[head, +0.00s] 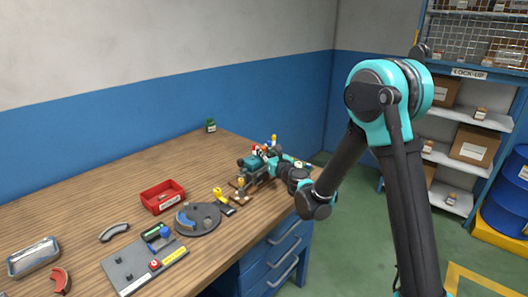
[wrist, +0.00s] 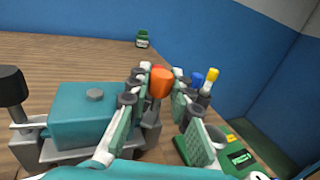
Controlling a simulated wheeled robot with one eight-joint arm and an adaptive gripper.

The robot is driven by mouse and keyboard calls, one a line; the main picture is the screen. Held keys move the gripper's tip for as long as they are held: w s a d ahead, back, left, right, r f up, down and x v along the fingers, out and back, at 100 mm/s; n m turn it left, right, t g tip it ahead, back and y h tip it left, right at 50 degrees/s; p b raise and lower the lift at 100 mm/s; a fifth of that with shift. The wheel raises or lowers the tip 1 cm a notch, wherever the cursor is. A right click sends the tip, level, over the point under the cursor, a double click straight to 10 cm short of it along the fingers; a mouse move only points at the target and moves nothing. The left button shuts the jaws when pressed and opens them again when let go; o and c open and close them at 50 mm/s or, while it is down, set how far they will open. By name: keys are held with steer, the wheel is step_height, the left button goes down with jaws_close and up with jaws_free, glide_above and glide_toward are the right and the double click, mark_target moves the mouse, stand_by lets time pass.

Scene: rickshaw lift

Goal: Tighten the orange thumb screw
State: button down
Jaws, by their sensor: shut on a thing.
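The orange thumb screw (wrist: 161,82) stands upright in the middle of the wrist view, between the fingertips of my gripper (wrist: 160,92). The gripper is shut on it, with one green-padded finger on each side. Beside it on the left is a teal block (wrist: 85,112) with a grey bolt on top, part of a fixture. In the head view my gripper (head: 277,163) is at this teal fixture (head: 251,163) near the right end of the workbench. The screw's lower end is hidden by the fingers, and I cannot make the screw out clearly in the head view.
Blue and yellow-capped tools (wrist: 205,82) stand close behind the right finger, by a green box (wrist: 236,155). A green jar (head: 210,126) stands at the back. A red bin (head: 163,197), a round grey plate (head: 198,219) and a grey board (head: 145,263) lie leftward on the bench.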

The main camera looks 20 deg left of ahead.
steer(key=m+t+h, duration=0.2)
steer(key=m+h, duration=0.1)
steer(key=h, duration=0.1)
steer(key=m+t+h, duration=0.2)
steer(key=m+h, duration=0.1)
steer(key=h, duration=0.1)
steer(key=shift+s+a+t, duration=0.1)
steer(key=shift+t, duration=0.3)
steer(key=shift+h, duration=0.3)
steer(key=c, duration=1.3)
jaws_free()
steer(key=shift+c, duration=0.2)
steer(key=v, duration=1.2)
